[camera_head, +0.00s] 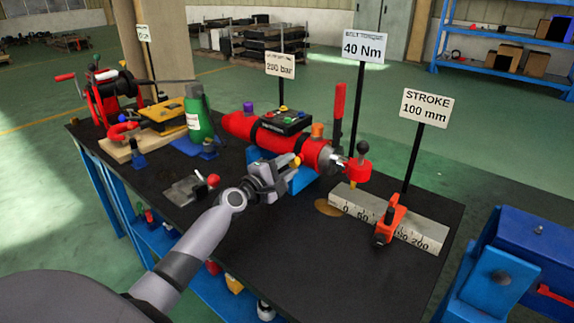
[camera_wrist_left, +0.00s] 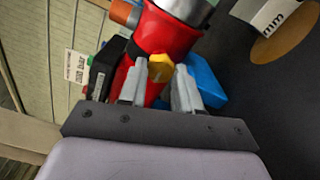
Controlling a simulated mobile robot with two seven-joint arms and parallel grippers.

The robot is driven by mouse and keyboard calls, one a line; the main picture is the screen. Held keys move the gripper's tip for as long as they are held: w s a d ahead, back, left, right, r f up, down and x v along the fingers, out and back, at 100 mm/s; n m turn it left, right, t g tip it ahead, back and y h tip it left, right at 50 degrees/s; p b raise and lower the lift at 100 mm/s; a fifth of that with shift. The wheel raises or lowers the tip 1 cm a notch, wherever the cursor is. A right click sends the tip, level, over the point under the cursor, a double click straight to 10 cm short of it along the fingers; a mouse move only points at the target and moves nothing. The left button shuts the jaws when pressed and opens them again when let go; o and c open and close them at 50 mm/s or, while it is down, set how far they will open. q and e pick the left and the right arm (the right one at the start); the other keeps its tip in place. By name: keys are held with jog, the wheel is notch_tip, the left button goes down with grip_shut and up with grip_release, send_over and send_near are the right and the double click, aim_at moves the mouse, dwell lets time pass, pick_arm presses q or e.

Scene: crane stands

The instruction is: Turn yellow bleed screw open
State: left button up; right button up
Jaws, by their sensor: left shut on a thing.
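The yellow bleed screw (camera_head: 296,161) sits on the side of the red hydraulic cylinder (camera_head: 240,125). In the left wrist view the screw (camera_wrist_left: 161,68) is a small yellow knob in front of the red cylinder body (camera_wrist_left: 172,33). My left gripper (camera_head: 288,172) reaches it from the front left. In the left wrist view its two grey fingertips (camera_wrist_left: 159,76) stand either side of the knob and are shut on it. Part of the screw is hidden between the fingers. My right gripper is in neither view.
The cylinder rests in a blue cradle (camera_head: 306,181) on the black table (camera_head: 250,245). A scale block (camera_head: 425,229) with an orange slider (camera_head: 391,218) stands to the right. A green bottle (camera_head: 198,120) and a metal plate with a red-knobbed lever (camera_head: 213,180) are to the left.

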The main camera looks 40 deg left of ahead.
pick_arm(q)
jog(key=shift+n+p, duration=0.35)
jog(key=shift+n, duration=1.15)
jog(key=o, duration=1.1)
jog(key=shift+c, duration=0.2)
jog(key=s, duration=0.7)
jog(key=shift+a+p, duration=0.3)
jog(key=shift+p, duration=0.1)
jog(key=shift+s, duration=0.1)
